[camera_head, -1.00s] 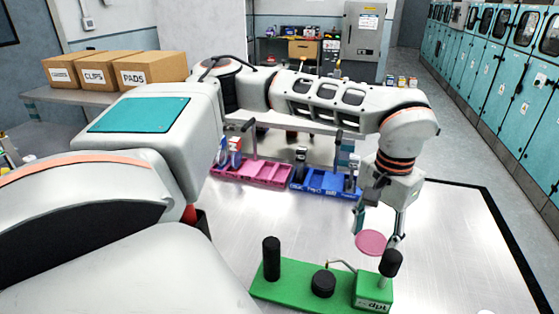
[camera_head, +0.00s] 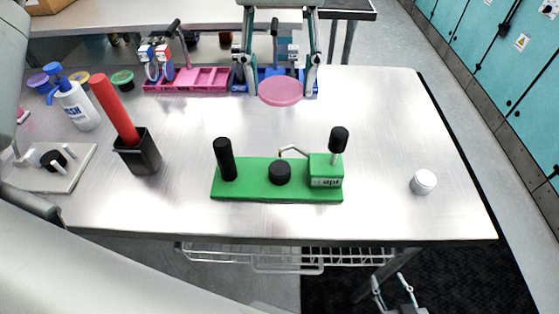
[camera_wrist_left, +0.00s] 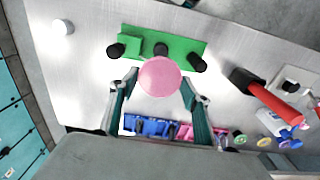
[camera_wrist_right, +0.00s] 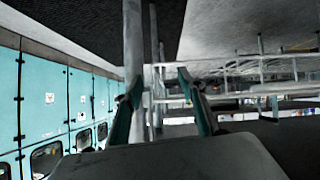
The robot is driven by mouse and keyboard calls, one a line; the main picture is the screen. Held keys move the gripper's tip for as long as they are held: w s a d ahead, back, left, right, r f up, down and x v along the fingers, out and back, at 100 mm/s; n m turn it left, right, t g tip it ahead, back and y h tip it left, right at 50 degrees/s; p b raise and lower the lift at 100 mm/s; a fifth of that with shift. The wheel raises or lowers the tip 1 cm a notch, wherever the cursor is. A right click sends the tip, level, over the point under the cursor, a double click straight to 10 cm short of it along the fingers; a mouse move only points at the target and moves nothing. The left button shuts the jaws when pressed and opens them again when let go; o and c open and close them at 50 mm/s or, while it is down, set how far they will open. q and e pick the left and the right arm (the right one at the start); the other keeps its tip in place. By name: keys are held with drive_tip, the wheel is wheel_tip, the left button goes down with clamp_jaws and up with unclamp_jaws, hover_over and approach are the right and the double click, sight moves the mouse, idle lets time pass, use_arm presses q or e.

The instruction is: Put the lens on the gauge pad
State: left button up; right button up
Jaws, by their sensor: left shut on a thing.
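The lens is a thin pink disc (camera_head: 281,92), held flat above the table's far part. My left gripper (camera_head: 276,84) is shut on it, one finger at each side. The left wrist view shows the lens (camera_wrist_left: 160,77) overlapping the near edge of the green gauge base. The gauge (camera_head: 262,193) stands on the table, nearer the head camera than the lens. Its round black pad (camera_head: 280,173) sits mid-base, bare, with a bent probe tip above it. The lens is apart from the pad. My right gripper (camera_head: 390,286) is open and empty beyond the table's front edge, low down.
A black post (camera_head: 225,160) and a knobbed block (camera_head: 326,170) flank the pad. Pink (camera_head: 187,86) and blue trays lie behind. A black cup with a red stick (camera_head: 138,158) stands left, a white cylinder (camera_head: 423,182) right. Table between lens and gauge is clear.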

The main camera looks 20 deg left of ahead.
sight(280, 168)
use_arm(q)
wheel_tip(280, 168, down, 19)
drive_tip(key=shift+a+r, duration=0.1)
drive_tip(key=shift+r, duration=0.05)
idle(0.4)
drive_tip(key=shift+b, duration=0.3)
drive_tip(key=shift+f, duration=0.25)
drive_tip(key=o, duration=0.9)
drive_tip(key=shift+r, duration=0.1)
wheel_tip(280, 168, up, 12)
drive_tip(key=shift+r, duration=0.2)
